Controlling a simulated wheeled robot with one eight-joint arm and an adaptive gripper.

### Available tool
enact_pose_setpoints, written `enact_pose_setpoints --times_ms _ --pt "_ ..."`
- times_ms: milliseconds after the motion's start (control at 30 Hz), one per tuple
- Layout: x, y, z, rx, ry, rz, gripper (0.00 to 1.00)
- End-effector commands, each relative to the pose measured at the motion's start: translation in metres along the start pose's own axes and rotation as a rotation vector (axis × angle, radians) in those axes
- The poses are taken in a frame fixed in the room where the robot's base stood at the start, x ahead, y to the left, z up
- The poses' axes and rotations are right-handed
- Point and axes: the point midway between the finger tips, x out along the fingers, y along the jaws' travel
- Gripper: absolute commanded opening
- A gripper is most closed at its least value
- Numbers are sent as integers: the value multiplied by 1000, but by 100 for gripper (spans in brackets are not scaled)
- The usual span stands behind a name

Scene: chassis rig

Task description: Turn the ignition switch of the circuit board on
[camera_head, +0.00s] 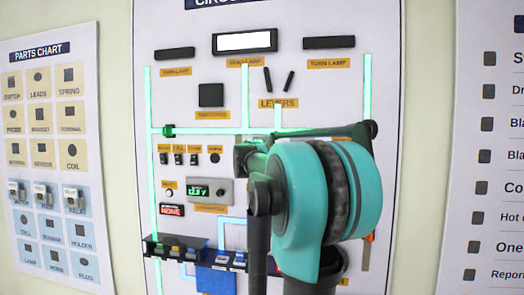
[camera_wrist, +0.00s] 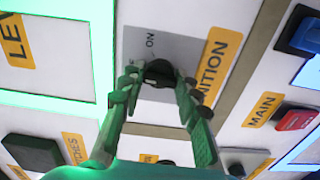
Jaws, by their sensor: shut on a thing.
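In the wrist view the ignition switch is a round black knob (camera_wrist: 158,70) on a grey plate (camera_wrist: 186,48). The plate carries the word ON beside the knob, and a yellow label reading "...NITION" (camera_wrist: 218,62) lies next to it. My gripper (camera_wrist: 158,80) has its green fingers on either side of the knob, shut on it. The knob's pointer direction is hard to make out between the fingers. In the head view the circuit board (camera_head: 190,100) stands upright ahead, and my arm hides the ignition switch and the fingertips.
A red switch (camera_wrist: 293,120) labelled MAIN and a blue part (camera_wrist: 304,34) sit right of the knob in the wrist view. In the head view, levers (camera_head: 289,81), a meter (camera_head: 210,191) and a parts ledge (camera_head: 190,252) are on the board. The parts chart (camera_head: 45,150) hangs left.

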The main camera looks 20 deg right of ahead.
Motion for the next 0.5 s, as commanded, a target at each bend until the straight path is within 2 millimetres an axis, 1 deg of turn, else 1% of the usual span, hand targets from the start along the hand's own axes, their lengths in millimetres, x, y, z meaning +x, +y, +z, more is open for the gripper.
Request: enact_pose_setpoints --times_ms 267,500 --pt "0 0 0 173 0 0 3" --pt "0 -1 0 397 0 0 3"
